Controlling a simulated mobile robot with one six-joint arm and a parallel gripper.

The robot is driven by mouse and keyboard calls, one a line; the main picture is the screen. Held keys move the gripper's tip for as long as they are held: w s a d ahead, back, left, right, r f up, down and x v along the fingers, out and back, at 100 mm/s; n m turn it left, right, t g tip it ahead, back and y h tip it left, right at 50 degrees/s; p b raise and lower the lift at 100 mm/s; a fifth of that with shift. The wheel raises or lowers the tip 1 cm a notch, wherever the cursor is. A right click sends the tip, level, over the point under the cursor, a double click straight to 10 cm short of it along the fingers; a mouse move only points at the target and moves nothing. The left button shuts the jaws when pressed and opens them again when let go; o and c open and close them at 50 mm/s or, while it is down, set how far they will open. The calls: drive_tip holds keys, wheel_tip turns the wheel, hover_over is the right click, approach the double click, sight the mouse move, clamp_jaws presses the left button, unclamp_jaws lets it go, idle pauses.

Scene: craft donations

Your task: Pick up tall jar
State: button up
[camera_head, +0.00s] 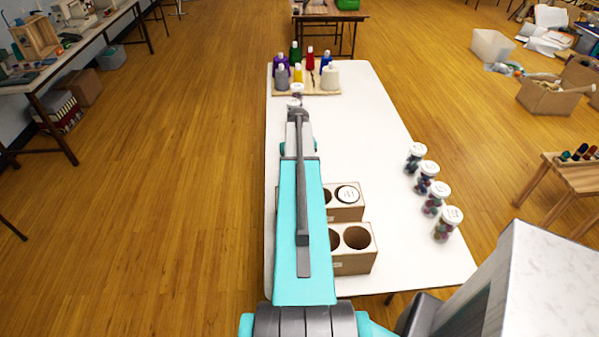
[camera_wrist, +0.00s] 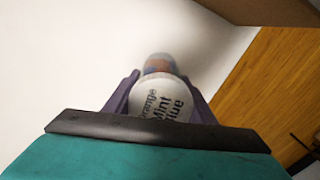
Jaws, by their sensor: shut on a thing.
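My gripper (camera_wrist: 160,78) is shut on a jar in the wrist view. A purple-grey finger lies on each side of the jar. In the head view my arm reaches along the left side of the white table, and a white-lidded jar (camera_head: 297,89) shows at its far end. I cannot tell whether the held jar touches the table. Several other white-lidded jars (camera_head: 434,197) stand in a row on the right.
Two brown boxes with round holes (camera_head: 357,262) stand on the near part of the white table (camera_head: 375,130), partly behind my arm. One hole holds a white-lidded jar (camera_head: 347,193). A wooden tray (camera_head: 335,92) with coloured bottles stands at the far end. The table's middle is clear.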

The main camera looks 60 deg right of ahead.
drive_tip(key=shift+r+b, duration=1.6)
drive_tip(key=shift+r, duration=3.4)
drive_tip(key=shift+w, duration=0.1)
